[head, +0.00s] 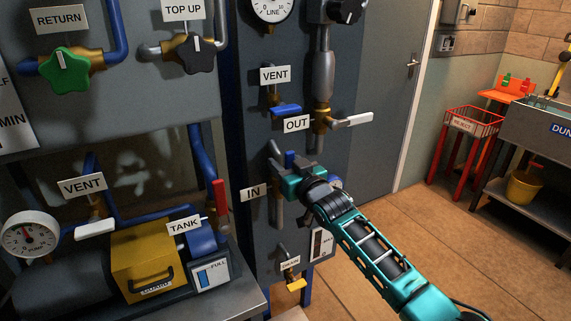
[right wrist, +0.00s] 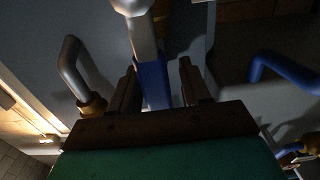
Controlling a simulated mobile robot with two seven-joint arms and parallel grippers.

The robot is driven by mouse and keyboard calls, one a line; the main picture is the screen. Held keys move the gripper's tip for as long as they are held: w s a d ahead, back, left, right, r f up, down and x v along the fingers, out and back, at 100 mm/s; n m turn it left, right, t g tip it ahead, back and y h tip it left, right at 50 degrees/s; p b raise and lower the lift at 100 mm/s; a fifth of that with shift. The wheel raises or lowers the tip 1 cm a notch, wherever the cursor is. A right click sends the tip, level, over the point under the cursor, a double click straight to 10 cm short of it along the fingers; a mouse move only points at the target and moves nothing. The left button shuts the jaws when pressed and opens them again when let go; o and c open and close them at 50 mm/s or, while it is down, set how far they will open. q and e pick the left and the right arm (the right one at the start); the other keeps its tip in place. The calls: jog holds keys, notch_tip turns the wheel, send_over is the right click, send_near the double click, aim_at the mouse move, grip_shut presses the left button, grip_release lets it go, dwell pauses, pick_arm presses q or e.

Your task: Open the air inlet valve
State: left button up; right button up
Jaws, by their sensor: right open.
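The air inlet valve sits by the "IN" label (head: 253,192) on the grey panel, mostly hidden behind my right gripper (head: 296,173). A bit of blue (head: 290,158), probably its lever, shows just behind the gripper. In the right wrist view, my right gripper (right wrist: 157,88) is open. Its two dark fingers stand either side of a blue and pale grey lever (right wrist: 152,82), with gaps visible beside it. I cannot tell whether either finger touches it. My left gripper is not in view.
Above are the "VENT" valve with a blue lever (head: 287,110) and the "OUT" valve with a white lever (head: 352,121). Below is a yellow drain lever (head: 294,289). A yellow box (head: 146,262) stands at the lower left. The floor (head: 440,235) to the right is clear.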

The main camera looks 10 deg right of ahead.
jog(key=shift+o, duration=0.2)
jog(key=shift+d, duration=0.1)
jog(key=p+v, duration=0.1)
jog(key=v, duration=1.1)
jog(key=shift+s, duration=0.4)
jog(key=shift+d, duration=0.1)
jog(key=s+d+f+m+g+h, duration=0.1)
jog(key=s+f+g+h, duration=0.1)
jog(key=s+f, duration=1)
notch_tip(320, 180, down, 3)
jog(key=shift+d+r+g, duration=0.1)
jog(key=shift+d+g, duration=0.15)
jog(key=shift+g, duration=0.35)
jog(key=s+f+g, duration=0.1)
jog(key=s+f, duration=0.1)
jog(key=s, duration=0.2)
jog(key=s+d+f+g+h, duration=0.1)
jog(key=s+f, duration=0.2)
jog(key=s, duration=0.2)
jog(key=s+d+f+g+h, duration=0.1)
jog(key=s+f, duration=0.2)
jog(key=s, duration=0.1)
jog(key=shift+s+d+f+m, duration=0.15)
jog(key=shift+s+f+m, duration=0.1)
jog(key=shift+s+m, duration=0.05)
jog(key=shift+c, duration=0.2)
